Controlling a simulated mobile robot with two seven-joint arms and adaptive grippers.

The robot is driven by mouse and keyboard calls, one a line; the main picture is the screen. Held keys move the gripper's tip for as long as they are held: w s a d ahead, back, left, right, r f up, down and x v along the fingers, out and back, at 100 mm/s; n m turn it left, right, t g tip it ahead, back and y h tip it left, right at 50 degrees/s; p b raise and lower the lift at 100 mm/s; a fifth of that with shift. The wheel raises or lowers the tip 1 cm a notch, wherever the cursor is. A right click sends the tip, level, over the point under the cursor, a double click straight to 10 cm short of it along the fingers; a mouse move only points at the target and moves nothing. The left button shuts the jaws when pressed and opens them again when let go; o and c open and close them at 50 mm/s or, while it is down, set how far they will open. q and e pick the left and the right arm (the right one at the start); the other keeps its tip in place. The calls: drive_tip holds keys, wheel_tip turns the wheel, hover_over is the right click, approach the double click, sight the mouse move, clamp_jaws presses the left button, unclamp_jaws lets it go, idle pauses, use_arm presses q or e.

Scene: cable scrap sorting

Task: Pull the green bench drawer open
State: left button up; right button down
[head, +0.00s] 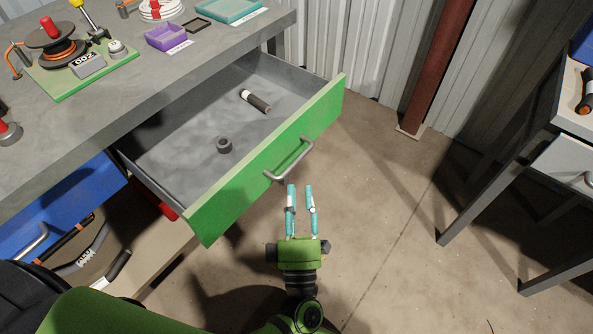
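The green-fronted bench drawer (215,214) stands pulled well out from under the grey workbench (150,95). Its grey bar handle (290,165) is on the front face, right of the middle. Inside the drawer lie a dark cylinder with a pale end (256,101) and a small dark grey ring-shaped piece (224,145). My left gripper (300,190) has two teal fingers with a gap between them. It is open and empty, just in front of the handle and apart from it in the picture. My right gripper is not in view.
On the bench are a spool on a green board (110,68), a purple tray (165,37) and a teal tray (230,8). A blue drawer (70,200) sits at lower left. Another table (555,120) stands at right. The concrete floor between is clear.

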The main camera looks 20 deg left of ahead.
use_arm(q)
drive_tip(key=shift+v, duration=2.2)
